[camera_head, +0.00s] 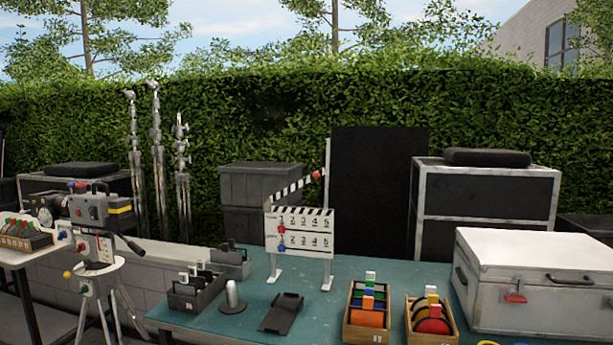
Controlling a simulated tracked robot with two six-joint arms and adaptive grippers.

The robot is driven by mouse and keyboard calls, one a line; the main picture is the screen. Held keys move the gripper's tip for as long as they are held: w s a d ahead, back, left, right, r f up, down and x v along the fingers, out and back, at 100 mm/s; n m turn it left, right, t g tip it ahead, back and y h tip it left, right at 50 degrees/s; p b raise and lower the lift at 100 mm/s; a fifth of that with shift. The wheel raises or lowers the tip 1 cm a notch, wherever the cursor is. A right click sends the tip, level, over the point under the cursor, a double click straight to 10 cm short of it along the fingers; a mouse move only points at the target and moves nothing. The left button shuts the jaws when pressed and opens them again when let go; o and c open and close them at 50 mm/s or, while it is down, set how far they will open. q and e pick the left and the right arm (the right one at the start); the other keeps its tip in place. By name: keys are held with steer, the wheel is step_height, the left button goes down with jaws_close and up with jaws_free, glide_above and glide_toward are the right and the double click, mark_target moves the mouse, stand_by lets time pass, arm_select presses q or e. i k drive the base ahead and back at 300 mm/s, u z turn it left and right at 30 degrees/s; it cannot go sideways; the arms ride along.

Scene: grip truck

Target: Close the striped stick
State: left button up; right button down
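A white clapperboard (300,243) with numbered rows stands upright on white feet on the green table. Its black-and-white striped stick (290,189) is raised, slanting up from the left end of the board toward the right. A wedge-shaped gap lies between the stick and the striped top edge of the board (310,211). A red knob (316,175) is at the stick's upper right end, close to a thin pale upright post (327,170). Red and blue markers (282,229) sit on the left of the board. Neither of my grippers is in view.
On the green table (345,280), a dark caddy (195,295), a grey cylinder (232,297) and a black holder (282,313) stand in front of the board. Two wooden boxes (366,325) and a large white case (535,275) are to the right. A camera on a tripod (95,225) is left.

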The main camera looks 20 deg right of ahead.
mark_target(314, 175)
steer(key=u, duration=0.05)
steer(key=i, duration=0.9)
steer(key=z, duration=0.05)
